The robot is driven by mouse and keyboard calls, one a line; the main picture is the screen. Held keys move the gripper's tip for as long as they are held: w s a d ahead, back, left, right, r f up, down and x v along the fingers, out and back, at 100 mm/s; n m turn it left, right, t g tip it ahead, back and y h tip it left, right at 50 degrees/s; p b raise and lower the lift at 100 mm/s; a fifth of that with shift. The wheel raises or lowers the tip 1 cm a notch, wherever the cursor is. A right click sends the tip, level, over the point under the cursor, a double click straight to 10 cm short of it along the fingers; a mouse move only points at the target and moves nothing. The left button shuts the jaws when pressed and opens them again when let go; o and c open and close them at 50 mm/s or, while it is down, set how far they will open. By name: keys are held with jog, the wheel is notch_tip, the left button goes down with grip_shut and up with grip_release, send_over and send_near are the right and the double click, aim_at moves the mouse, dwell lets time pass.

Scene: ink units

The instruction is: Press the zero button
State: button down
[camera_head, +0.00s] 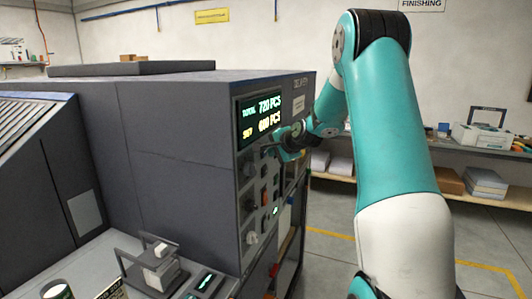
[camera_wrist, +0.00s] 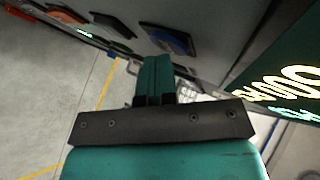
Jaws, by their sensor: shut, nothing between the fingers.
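The dark control panel (camera_head: 262,205) on the machine's end has a lit display (camera_head: 260,117) reading TOTAL 720 PCS and SET 600 PCS. Several buttons and knobs sit below it; their labels are too small to read, so I cannot tell which is the zero button. My gripper (camera_head: 276,152) is at the panel, just below the display. In the wrist view my gripper (camera_wrist: 156,66) is shut and empty, its tips close to a blue button (camera_wrist: 170,40). I cannot tell whether they touch. A dark button (camera_wrist: 113,24) and an orange-red button (camera_wrist: 66,14) lie beyond it.
The machine's large grey housing (camera_head: 170,140) fills the left. A small stand (camera_head: 155,262) is in front of it at the lower left. A shelf (camera_head: 340,176) with boxes runs along the back wall. Open floor (camera_head: 325,240) lies right of the panel.

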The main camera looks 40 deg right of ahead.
jog(key=shift+w, duration=0.2)
jog(key=shift+s, duration=0.1)
jog(key=shift+s+d, duration=0.25)
jog(key=shift+s, duration=0.5)
jog(key=s, duration=0.1)
jog(key=s+d+b, duration=0.1)
jog(key=s, duration=0.1)
jog(key=s+d, duration=0.1)
jog(key=shift+s, duration=0.35)
dwell(1.0)
